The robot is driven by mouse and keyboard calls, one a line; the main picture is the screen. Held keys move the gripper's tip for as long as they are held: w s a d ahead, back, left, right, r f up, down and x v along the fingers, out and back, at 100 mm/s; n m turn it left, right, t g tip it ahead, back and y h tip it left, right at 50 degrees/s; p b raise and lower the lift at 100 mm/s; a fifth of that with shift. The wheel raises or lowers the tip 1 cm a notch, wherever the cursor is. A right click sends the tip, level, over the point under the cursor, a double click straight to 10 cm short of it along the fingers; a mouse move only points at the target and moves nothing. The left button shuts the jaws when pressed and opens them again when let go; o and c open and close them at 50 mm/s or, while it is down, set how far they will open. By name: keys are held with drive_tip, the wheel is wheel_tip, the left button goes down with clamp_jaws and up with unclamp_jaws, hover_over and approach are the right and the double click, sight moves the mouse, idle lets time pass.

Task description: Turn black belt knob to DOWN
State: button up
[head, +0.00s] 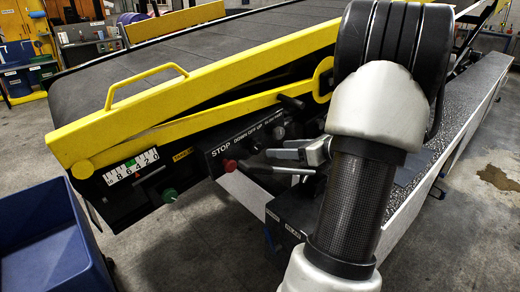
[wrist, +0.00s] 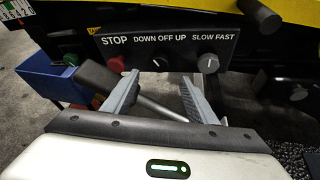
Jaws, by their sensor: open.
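The black belt knob (wrist: 160,63) sits on the dark control panel (wrist: 145,47) under the words DOWN OFF UP in the wrist view. A small pale mark shows on it, but I cannot tell which word it points to. My gripper (wrist: 160,85) is open and empty, its two fingers apart on either side of the knob's line and below it, not closed on it. In the head view my gripper (head: 268,163) is just in front of the panel, and the knob is small and hard to make out there.
A red STOP button (wrist: 116,64) is left of the knob, near the left finger. A SLOW FAST knob (wrist: 209,64) is to the right. A green knob (head: 169,195) and a yellow rail (head: 200,122) are nearby. A blue bin (head: 45,245) stands at the left.

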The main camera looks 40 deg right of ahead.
sight(258, 149)
drive_tip(key=x, duration=0.9)
drive_tip(key=shift+w+f, duration=0.1)
drive_tip(key=shift+w, duration=0.1)
drive_tip(key=c, duration=1.1)
drive_tip(key=shift+o, duration=0.2)
drive_tip(key=shift+a+f+n+b, duration=0.1)
drive_tip(key=shift+f+n+b, duration=0.2)
drive_tip(key=shift+b, duration=0.65)
drive_tip(key=n+h+b, duration=0.1)
drive_tip(key=b, duration=0.1)
drive_tip(key=shift+a+b, duration=0.1)
drive_tip(key=shift+b, duration=0.25)
drive_tip(key=shift+r+n+h+b, duration=0.3)
drive_tip(key=shift+r+b, duration=0.05)
drive_tip(key=shift+b, duration=0.05)
